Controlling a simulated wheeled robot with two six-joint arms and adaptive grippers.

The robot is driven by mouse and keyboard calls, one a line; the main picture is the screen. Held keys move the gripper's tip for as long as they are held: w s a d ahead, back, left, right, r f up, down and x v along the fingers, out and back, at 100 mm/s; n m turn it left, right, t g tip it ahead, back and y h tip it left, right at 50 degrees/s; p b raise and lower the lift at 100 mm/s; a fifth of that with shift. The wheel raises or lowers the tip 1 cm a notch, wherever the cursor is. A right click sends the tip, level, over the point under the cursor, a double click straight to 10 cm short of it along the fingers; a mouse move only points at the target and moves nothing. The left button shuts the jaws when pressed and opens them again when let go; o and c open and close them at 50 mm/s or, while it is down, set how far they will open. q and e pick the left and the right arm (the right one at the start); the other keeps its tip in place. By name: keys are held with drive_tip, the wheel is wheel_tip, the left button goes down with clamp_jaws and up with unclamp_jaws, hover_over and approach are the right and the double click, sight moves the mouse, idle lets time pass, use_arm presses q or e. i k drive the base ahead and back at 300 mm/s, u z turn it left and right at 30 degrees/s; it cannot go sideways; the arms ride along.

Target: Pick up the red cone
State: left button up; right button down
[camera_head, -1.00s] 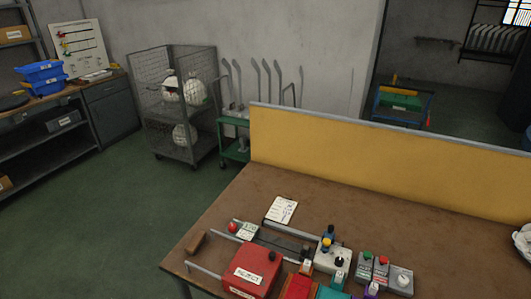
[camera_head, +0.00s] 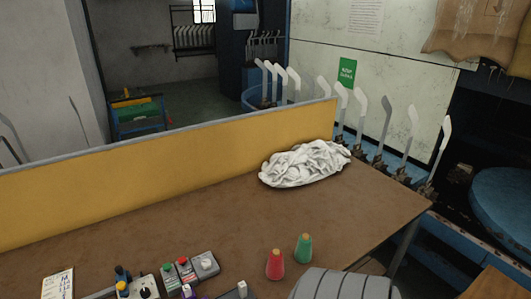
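The red cone (camera_head: 275,264) stands upright on the brown table near its front, right of the picture's middle. It looks like a thread cone with a tan top. A green cone (camera_head: 304,248) stands just behind it to the right, with a small gap between them. Neither of my grippers is in view.
A grey ribbed rounded shape covers the bottom edge right of the cones; I cannot tell what it is. Push-button boxes (camera_head: 206,265) stand to the left. A white cloth pile (camera_head: 305,163) lies behind by the yellow partition (camera_head: 150,185). The table between is clear.

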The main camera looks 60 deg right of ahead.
sight(274, 270)
drive_tip(key=k, duration=0.35)
drive_tip(key=z, duration=1.6)
